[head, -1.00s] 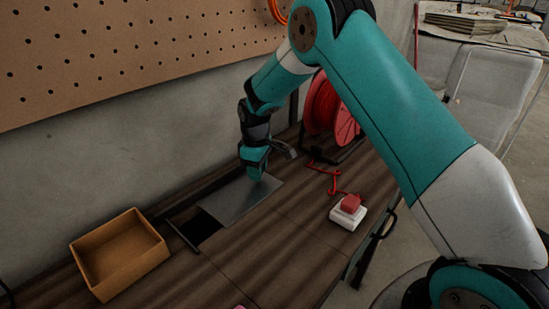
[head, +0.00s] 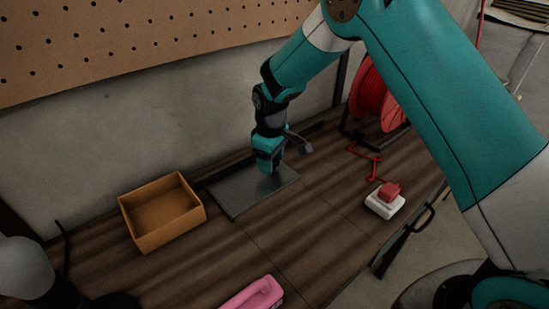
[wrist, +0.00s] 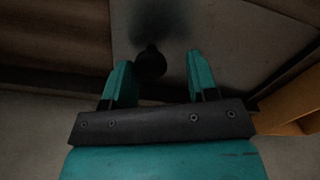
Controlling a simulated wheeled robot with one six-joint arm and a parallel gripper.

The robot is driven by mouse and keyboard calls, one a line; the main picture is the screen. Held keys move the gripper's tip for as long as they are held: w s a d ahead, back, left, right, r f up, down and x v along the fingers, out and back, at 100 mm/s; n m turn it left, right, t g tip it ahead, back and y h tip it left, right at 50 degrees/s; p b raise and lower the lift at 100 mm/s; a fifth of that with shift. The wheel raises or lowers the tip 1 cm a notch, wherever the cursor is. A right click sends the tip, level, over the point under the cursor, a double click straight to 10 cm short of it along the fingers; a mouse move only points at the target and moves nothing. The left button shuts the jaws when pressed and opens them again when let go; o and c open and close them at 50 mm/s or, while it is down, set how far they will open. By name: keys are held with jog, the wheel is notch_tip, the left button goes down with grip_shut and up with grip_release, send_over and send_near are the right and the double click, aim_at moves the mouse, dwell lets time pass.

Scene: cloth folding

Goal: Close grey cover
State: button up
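The grey cover (head: 238,198) is a flat metal plate lying in the wooden worktop, left of the middle in the head view. No dark opening shows at its left end. My gripper (head: 270,172) points down over the cover's far right part. In the wrist view my gripper (wrist: 158,62) has its two fingers apart, with a round black knob (wrist: 150,63) between them. The knob is close to the left finger, and a gap shows on the right. The grey cover (wrist: 232,28) fills the upper middle there.
An open cardboard box (head: 162,215) stands left of the cover. A red button on a white base (head: 385,200), a red cable reel (head: 378,95) and a loose red cable are to the right. A pink object (head: 252,293) lies at the front. The wall is close behind.

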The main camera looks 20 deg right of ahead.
jog(key=shift+d, duration=0.2)
jog(key=shift+r, duration=0.5)
notch_tip(320, 180, up, 16)
jog(key=b, duration=0.1)
jog(key=shift+r, duration=0.25)
jog(key=s+r+m+y, duration=0.1)
jog(key=s+y, duration=0.1)
jog(key=s, duration=1.3)
jog(key=s+a+r+m+y, duration=0.1)
jog(key=s+y, duration=0.1)
jog(key=s, duration=1.4)
jog(key=shift+s+a+r, duration=0.25)
jog(key=shift+s+r, duration=0.05)
